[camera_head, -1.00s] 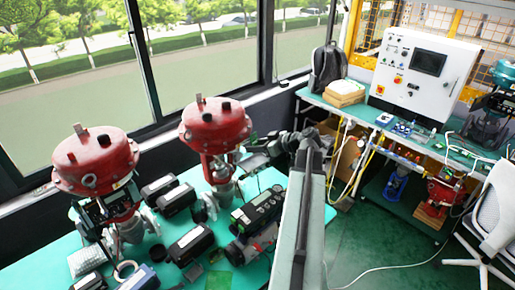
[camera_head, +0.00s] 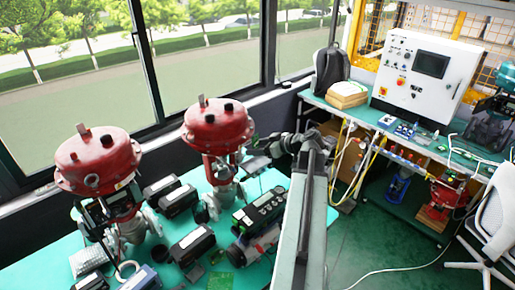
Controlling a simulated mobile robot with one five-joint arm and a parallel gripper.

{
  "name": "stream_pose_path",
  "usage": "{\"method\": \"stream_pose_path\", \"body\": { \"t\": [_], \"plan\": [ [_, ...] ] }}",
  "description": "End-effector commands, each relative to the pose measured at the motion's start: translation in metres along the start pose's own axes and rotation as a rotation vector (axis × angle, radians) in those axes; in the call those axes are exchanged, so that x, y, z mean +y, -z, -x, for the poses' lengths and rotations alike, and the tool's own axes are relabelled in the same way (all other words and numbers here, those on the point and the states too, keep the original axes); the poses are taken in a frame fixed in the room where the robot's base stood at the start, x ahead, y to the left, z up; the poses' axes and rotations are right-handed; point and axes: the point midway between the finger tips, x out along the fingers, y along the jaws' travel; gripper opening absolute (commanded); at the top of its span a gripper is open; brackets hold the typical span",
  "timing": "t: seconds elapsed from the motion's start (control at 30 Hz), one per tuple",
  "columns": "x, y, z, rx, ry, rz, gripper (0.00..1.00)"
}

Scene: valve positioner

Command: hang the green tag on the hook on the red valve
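Two red valves stand on the teal table: a left one (camera_head: 97,160) and a right one (camera_head: 217,127). My gripper (camera_head: 257,157) is at the end of my arm, just right of the right valve's stem, below its red top. A small green patch (camera_head: 253,141) shows at the gripper, beside the valve; it may be the green tag, but it is too small to be sure. I cannot make out the hook or the gap between the fingers. A flat green piece (camera_head: 220,281) lies on the table's front part.
Several dark devices lie around the valves, including a box-shaped one (camera_head: 192,244) and a green-topped unit (camera_head: 262,208). A window is behind. At the right, a bench (camera_head: 350,112) holds a white control box (camera_head: 425,67); a white chair (camera_head: 495,215) stands in front.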

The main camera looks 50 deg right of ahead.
Motion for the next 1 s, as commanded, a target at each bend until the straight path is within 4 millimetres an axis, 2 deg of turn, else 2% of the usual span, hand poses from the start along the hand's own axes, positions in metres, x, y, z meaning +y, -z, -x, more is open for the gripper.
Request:
{"method": "stream_pose_path", "body": {
  "t": [0.13, 0.33, 0.5, 1.0],
  "plan": [
    [0.000, 0.002, 0.013, 0.000, -0.002, -0.001, 0.64],
    [0.000, 0.004, 0.054, 0.000, -0.003, -0.002, 0.64],
    [0.000, 0.002, 0.075, 0.000, -0.001, -0.001, 0.64],
    [0.000, 0.000, 0.078, 0.000, 0.000, 0.000, 0.64]
  ]
}}
